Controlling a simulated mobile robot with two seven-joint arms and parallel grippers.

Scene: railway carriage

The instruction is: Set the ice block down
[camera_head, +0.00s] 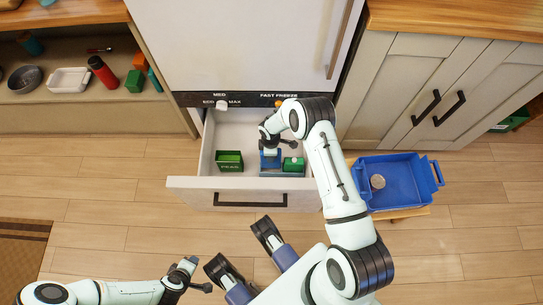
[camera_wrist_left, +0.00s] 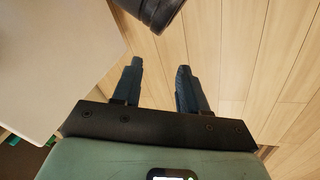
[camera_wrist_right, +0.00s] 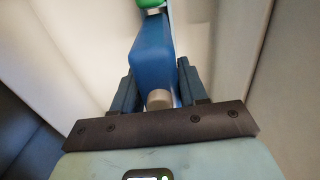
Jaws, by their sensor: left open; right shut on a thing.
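The blue ice block (camera_head: 270,161) is in the open freezer drawer (camera_head: 252,184), right of its middle. My right gripper (camera_head: 271,148) reaches down into the drawer from above and is shut on the block. In the right wrist view the block (camera_wrist_right: 152,62) stands between the fingers, with a grey rounded part (camera_wrist_right: 159,99) at its near end. I cannot tell whether its underside touches the drawer bottom. My left gripper (camera_head: 197,275) is open and empty above the floor, in front of the drawer; its spread fingers also show in the left wrist view (camera_wrist_left: 155,88).
In the drawer, a green box (camera_head: 229,159) stands at left and a small green item (camera_head: 293,164) beside the block at right. Shelves at left hold a red bottle (camera_head: 102,71).

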